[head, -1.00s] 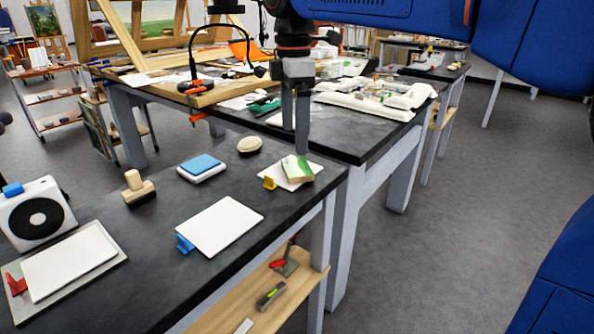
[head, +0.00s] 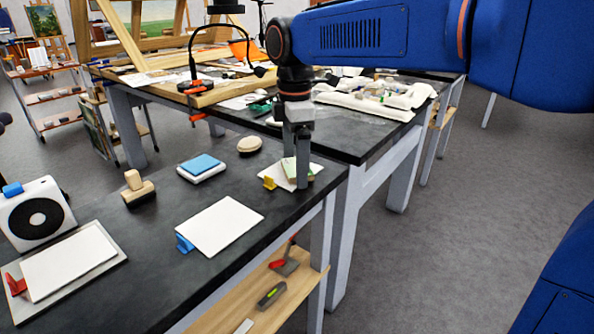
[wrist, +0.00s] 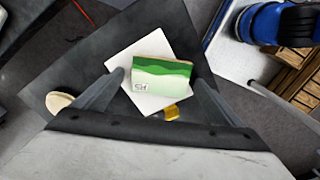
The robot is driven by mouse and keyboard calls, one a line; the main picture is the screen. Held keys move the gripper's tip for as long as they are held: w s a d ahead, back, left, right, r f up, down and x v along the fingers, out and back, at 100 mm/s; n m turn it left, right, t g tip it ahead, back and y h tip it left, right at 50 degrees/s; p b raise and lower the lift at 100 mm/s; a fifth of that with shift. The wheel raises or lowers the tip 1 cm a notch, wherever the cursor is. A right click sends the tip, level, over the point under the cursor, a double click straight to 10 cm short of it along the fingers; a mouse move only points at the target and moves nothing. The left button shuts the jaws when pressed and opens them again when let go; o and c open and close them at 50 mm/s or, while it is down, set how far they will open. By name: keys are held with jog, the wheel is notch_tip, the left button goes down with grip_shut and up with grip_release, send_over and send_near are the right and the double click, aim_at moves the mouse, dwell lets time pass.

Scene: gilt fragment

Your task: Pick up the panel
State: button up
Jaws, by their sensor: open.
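The panel (wrist: 160,76) is a small block with a green and white landscape on its face and a wooden edge. It lies on a white square board (wrist: 133,57) at the far right end of the near table. In the head view the panel (head: 290,168) is partly hidden behind a finger. My gripper (wrist: 160,82) is open, with one finger to each side of the panel in the wrist view. In the head view my gripper (head: 297,168) points down at the panel; I cannot tell whether the fingertips are above it or beside it.
A yellow bracket (head: 269,183) stands at the board's edge. A round beige object (head: 249,144) and a blue-topped block (head: 201,164) lie to the left. A white board (head: 220,226) with a blue bracket (head: 184,244) is nearer. The higher table (head: 345,140) stands close behind.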

aim_at(289, 164)
jog(key=c, duration=1.2)
jog(key=shift+c, duration=0.2)
notch_tip(289, 164, up, 10)
jog(key=w+a+m, duration=0.1)
jog(key=w+m, duration=0.1)
jog(key=m, duration=0.8)
jog(key=shift+m, duration=0.3)
jog(key=shift+s+a+f, duration=0.1)
jog(key=shift+s+f, duration=0.05)
jog(key=shift+f, duration=2.3)
jog(key=shift+s+a+f, duration=0.1)
jog(key=shift+f, duration=2.3)
